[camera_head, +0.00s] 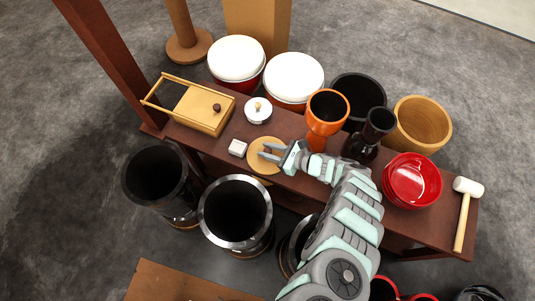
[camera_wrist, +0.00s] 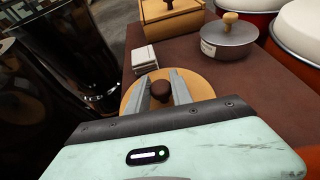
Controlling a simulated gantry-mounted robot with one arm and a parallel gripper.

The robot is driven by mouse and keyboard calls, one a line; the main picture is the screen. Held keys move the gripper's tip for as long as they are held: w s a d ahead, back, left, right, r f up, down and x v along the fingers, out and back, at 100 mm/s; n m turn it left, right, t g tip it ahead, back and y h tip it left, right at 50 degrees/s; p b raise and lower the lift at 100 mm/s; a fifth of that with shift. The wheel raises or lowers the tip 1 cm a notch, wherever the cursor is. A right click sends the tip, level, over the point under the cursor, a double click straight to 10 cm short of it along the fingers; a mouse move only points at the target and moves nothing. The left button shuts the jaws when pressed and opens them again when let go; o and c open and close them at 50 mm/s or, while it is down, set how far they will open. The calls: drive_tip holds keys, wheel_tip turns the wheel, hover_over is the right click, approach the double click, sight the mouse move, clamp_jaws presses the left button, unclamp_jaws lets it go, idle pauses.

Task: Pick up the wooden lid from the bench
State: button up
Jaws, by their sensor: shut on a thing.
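The wooden lid (camera_head: 259,165) is a round, light disc near the front edge of the dark red-brown bench (camera_head: 215,148). The lid also shows in the wrist view (camera_wrist: 201,86), with a dark brown round knob (camera_wrist: 160,90) at its middle. My gripper (camera_head: 268,151) reaches over the lid from the right. In the wrist view its two grey fingers (camera_wrist: 162,88) stand on either side of the knob, shut on it. The lid's near part is hidden behind my gripper in the wrist view. I cannot tell whether the lid is clear of the bench top.
A small white block (camera_head: 238,148) lies just left of the lid, and a silver lidded pot (camera_head: 258,112) stands behind it. A wooden box (camera_head: 203,108) is at the left. An orange goblet drum (camera_head: 325,125) and a black one (camera_head: 369,145) stand right. Dark drums (camera_head: 237,225) stand in front.

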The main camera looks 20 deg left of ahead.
clamp_jaws()
drive_tip(key=shift+r, duration=0.1)
